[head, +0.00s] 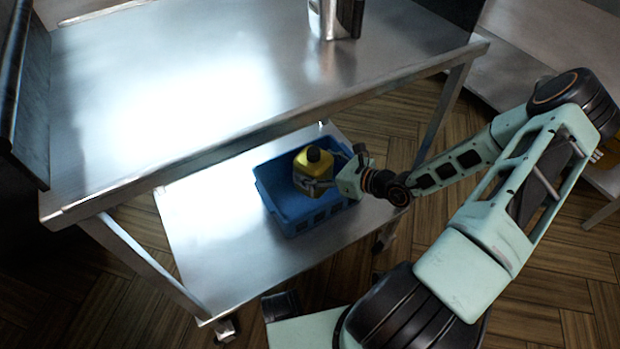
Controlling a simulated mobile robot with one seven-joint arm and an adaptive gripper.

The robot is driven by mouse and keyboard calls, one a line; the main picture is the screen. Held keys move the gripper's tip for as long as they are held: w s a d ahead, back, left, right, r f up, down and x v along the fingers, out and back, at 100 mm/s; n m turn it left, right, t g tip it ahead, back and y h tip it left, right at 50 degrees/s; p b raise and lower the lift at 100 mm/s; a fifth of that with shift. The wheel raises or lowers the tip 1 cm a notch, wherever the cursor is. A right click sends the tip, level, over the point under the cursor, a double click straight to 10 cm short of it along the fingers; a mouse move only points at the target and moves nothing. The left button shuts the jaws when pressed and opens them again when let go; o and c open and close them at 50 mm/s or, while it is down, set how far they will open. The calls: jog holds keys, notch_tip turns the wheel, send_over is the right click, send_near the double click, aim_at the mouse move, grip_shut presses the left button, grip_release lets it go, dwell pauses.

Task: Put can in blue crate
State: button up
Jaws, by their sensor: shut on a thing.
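A yellow can (311,164) with a black cap shows in the head view, over the blue crate (291,222). My gripper (325,183) reaches in from the right and is shut on the can. The can looks upright. The crate stands on the lower shelf of the metal table and is open at the top. The can covers part of the crate's inside, and I cannot tell whether its base touches the crate floor.
The steel tabletop (180,75) lies above the lower shelf (215,245), its front edge close behind the crate. A shiny metal container (335,18) stands at the back of the tabletop. The lower shelf left of the crate is clear. A table leg (445,112) stands at the right.

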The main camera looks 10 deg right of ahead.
jog(key=shift+w+a+f+b, duration=0.3)
jog(key=shift+w+f, duration=0.35)
jog(key=shift+f, duration=0.25)
jog(key=shift+w+f+b, duration=0.15)
jog(key=shift+f+b, duration=0.2)
jog(key=shift+f, duration=0.5)
jog(key=shift+w+f+b, duration=0.1)
jog(key=shift+f+b, duration=0.25)
jog(key=shift+f, duration=0.5)
jog(key=shift+f, duration=0.1)
jog(key=shift+f, duration=0.55)
jog(key=o, duration=1.5)
jog(key=shift+r, duration=0.1)
